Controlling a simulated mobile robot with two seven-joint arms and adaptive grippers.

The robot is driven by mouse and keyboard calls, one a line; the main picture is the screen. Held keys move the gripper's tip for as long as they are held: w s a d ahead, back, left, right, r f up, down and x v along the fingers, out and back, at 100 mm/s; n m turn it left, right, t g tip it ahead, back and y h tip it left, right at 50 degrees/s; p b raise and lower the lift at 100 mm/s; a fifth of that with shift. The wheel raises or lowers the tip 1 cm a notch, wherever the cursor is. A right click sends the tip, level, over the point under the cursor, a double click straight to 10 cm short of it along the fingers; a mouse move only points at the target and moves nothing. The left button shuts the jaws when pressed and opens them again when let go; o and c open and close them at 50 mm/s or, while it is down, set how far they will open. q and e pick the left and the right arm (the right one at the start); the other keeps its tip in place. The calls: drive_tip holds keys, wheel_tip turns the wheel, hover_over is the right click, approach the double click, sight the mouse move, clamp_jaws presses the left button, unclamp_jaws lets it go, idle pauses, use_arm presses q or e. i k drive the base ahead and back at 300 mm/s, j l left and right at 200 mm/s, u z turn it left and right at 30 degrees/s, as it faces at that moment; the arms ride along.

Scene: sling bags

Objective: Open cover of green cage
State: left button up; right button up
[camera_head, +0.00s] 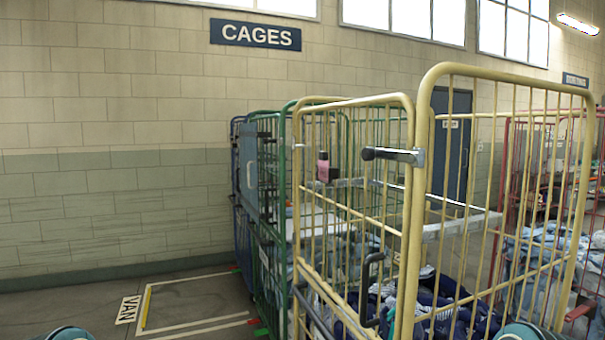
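The green cage (283,215) stands behind the yellow cage, between it and a blue cage. Its green posts and mesh side show at the left, and more green bars show through the yellow bars. Pale cloth lies inside it. I cannot clearly make out a separate cover on it; much of the cage is hidden by the yellow one. Neither gripper is in view. Only rounded teal parts, apparently of my arms, show at the bottom left and bottom right edges.
The yellow cage (412,220) is closest, with dark blue laundry inside and a black-handled latch (390,154). The blue cage (238,200) stands behind the green one. A red cage (508,180) is at right. Floor at left is clear around the marked VAN bay (129,309).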

sight(248, 134)
drive_tip(key=i+j+z, duration=0.65)
drive_tip(key=j, duration=0.15)
drive_tip(key=i+j+z, duration=0.15)
drive_tip(key=j, duration=0.3)
drive_tip(key=i+j+z, duration=0.1)
drive_tip(key=j, duration=0.3)
drive_tip(key=i+j, duration=0.15)
drive_tip(key=j, duration=0.2)
drive_tip(key=i+j, duration=0.1)
drive_tip(key=j, duration=0.3)
drive_tip(key=i+j, duration=0.15)
drive_tip(key=j, duration=0.2)
drive_tip(key=i+j+z, duration=0.1)
drive_tip(key=j, duration=0.3)
drive_tip(key=i+j, duration=0.15)
drive_tip(key=j, duration=0.2)
